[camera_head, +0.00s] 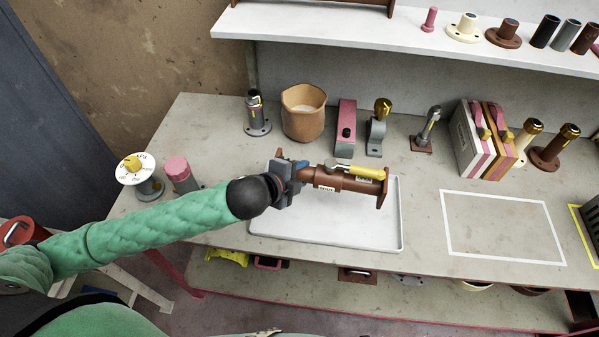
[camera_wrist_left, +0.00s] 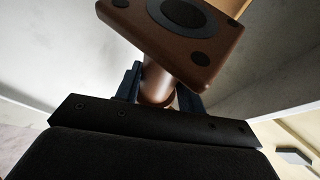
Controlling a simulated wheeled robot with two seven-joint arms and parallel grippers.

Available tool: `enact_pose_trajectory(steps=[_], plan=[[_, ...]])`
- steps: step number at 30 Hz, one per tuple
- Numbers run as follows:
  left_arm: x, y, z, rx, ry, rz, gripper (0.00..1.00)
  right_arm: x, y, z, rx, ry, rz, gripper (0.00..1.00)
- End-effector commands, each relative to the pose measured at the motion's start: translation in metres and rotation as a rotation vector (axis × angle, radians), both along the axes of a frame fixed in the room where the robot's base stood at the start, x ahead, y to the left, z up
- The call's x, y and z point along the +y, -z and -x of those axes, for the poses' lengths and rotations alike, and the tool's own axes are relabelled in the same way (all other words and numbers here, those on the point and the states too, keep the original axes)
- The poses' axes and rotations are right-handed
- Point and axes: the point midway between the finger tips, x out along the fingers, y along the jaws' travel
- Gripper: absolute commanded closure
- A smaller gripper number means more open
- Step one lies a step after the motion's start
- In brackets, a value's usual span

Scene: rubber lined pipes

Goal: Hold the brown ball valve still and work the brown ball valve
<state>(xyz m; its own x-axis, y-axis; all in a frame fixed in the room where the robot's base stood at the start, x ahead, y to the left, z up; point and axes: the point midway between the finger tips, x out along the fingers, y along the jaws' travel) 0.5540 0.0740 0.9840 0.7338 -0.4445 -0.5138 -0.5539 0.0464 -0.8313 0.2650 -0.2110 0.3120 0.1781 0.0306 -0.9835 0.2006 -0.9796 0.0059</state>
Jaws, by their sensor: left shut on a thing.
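The brown ball valve (camera_head: 335,182) has a yellow lever (camera_head: 367,171) lying roughly along its body and flanged ends. It is over the white tray (camera_head: 385,238), roughly lengthwise left to right; I cannot tell whether it touches the tray. My left gripper (camera_head: 287,172) is shut on the pipe near the valve's left end. In the left wrist view the valve's square brown flange (camera_wrist_left: 160,42) with its dark bore stands just beyond the fingers (camera_wrist_left: 158,90), which pinch the round neck. The lever's joint is partly hidden. My right gripper is in neither view.
A tan pot (camera_head: 303,120), a pink-and-grey block (camera_head: 345,125) and several valves and fittings line the back of the bench. A dial stand (camera_head: 140,172) is at left. A white-outlined area (camera_head: 500,225) on the right is empty. A shelf (camera_head: 400,40) runs above.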

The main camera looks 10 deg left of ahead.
Motion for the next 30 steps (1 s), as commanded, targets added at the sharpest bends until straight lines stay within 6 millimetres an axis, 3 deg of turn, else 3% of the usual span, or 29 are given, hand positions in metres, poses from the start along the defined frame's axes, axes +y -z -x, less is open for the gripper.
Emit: enact_pose_trajectory(steps=[30], plan=[[0.000, 0.031, 0.000, 0.000, 0.000, 0.002, 1.00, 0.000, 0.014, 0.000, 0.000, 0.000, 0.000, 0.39]])
